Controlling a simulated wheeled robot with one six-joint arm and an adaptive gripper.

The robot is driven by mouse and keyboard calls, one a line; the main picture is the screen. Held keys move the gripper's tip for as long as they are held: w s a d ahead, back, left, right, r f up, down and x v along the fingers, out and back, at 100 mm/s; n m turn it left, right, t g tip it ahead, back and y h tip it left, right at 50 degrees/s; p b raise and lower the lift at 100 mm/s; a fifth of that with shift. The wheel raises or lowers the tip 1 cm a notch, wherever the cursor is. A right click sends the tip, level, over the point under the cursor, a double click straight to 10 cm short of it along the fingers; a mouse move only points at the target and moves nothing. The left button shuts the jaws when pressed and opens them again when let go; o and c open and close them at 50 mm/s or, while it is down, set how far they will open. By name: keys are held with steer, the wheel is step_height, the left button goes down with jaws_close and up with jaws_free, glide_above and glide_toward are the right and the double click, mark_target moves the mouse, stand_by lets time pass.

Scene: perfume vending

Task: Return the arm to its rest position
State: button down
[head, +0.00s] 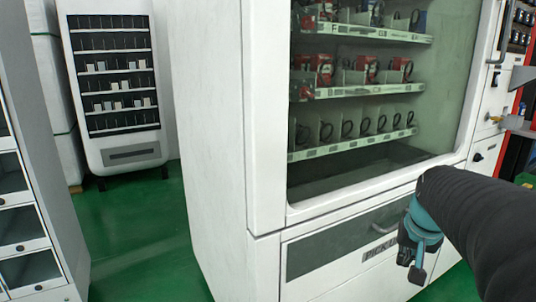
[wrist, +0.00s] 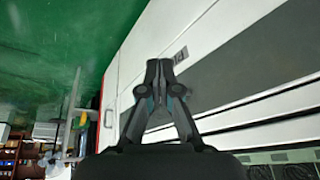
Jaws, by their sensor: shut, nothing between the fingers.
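My gripper (head: 416,270) hangs in front of the lower front of a large white vending machine (head: 208,130) in the head view, at the end of my black-sleeved arm. In the wrist view my gripper (wrist: 158,64) is shut, its dark fingertips together with nothing between them. Behind it lies the white machine front with a dark pick-up panel (wrist: 235,75). In the head view this pick-up panel (head: 325,255) has a handle and a "PICK UP" label, partly covered by my arm.
A second white vending machine (head: 108,155) stands at the back left. A grey cabinet with compartments (head: 40,215) stands at the left edge. The green floor (head: 140,245) between them is clear. The large machine's glass window (head: 350,180) shows stocked shelves.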

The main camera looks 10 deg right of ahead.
steer(key=s+a+f+n, duration=0.1)
steer(key=s+a+n, duration=0.2)
steer(key=s+a, duration=0.3)
steer(key=s+a+f+n+t+y, duration=0.1)
steer(key=s+a+n, duration=0.2)
steer(key=s+a, duration=0.4)
steer(key=a, duration=0.5)
steer(key=shift+f+y, duration=0.2)
steer(key=shift+y, duration=0.1)
